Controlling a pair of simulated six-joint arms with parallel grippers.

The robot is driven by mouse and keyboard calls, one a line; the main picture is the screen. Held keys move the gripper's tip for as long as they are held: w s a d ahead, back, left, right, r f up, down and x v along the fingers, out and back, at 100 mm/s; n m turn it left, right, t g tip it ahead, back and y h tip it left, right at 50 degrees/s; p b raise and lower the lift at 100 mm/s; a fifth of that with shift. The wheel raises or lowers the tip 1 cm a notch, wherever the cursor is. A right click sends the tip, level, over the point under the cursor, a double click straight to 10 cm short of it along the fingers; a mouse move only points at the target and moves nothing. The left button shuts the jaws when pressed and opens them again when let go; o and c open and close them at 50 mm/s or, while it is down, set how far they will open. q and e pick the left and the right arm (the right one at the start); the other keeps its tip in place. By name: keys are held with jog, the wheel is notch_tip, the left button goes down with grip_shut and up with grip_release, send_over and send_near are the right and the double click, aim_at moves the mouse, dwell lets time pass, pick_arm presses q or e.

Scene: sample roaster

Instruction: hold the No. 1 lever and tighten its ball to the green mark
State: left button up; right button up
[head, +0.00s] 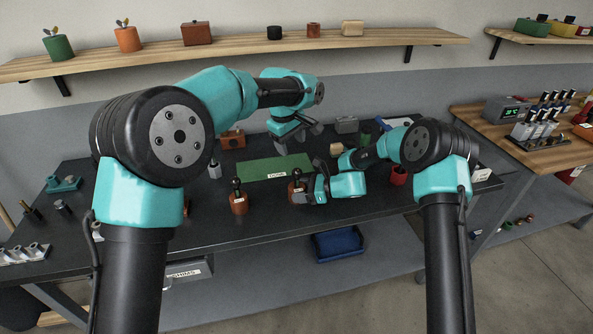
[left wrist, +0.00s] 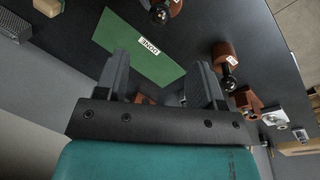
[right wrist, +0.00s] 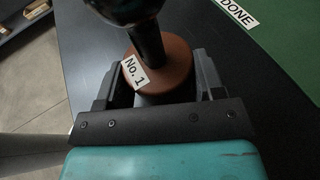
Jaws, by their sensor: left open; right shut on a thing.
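The No. 1 lever has a round brown base with a white "No. 1" label (right wrist: 134,73) and a dark stem and ball (right wrist: 135,15) on top. In the head view it (head: 297,187) stands at the front edge of the green DONE mat. My right gripper (head: 312,190) is shut on its brown base from the right, low down. In the left wrist view the lever (left wrist: 160,12) is cut by the top edge. My left gripper (left wrist: 165,78) is open and empty, above the back of the mat; it also shows in the head view (head: 293,140). I cannot make out a green mark on the ball.
The green DONE mat (head: 255,169) lies mid-table. A second brown lever (head: 239,203) stands to its left, also in the left wrist view (left wrist: 228,75). A red pot (head: 398,176) is beside my right arm. Blocks stand at the table's back. A blue bin (head: 337,246) sits below.

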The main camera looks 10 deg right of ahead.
aim_at(296, 168)
pick_arm(q)
jog(key=shift+f, duration=0.1)
jog(key=f, duration=0.4)
jog(key=w+d+f, duration=0.1)
jog(key=f, duration=0.2)
jog(key=d+f, duration=0.1)
jog(key=f, duration=0.3)
jog(key=shift+w+f, duration=0.2)
jog(key=shift+f, duration=0.1)
jog(key=c, duration=0.9)
